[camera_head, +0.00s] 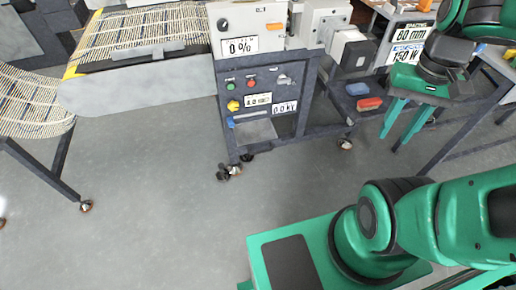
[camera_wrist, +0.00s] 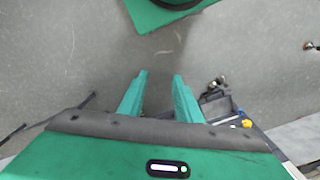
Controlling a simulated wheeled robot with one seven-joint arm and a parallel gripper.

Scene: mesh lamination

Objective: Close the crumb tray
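The crumb tray (camera_head: 256,131) appears as a flat grey tray low on the front of the grey machine stand, below the buttons and labels. It looks to stick out from the stand, but how far is hard to tell. My gripper (camera_head: 390,143) is to the right of the tray and well apart from it, with its two green fingers pointing down. The fingers are spread and nothing is between them. In the wrist view my gripper (camera_wrist: 160,75) is also open and empty over the floor.
A conveyor (camera_head: 140,85) with woven mesh stands left of the machine. A mesh-covered table (camera_head: 35,105) is at the far left. A blue block (camera_head: 358,89) and a red block (camera_head: 369,104) lie on a shelf at right. The floor (camera_head: 150,200) in front is clear.

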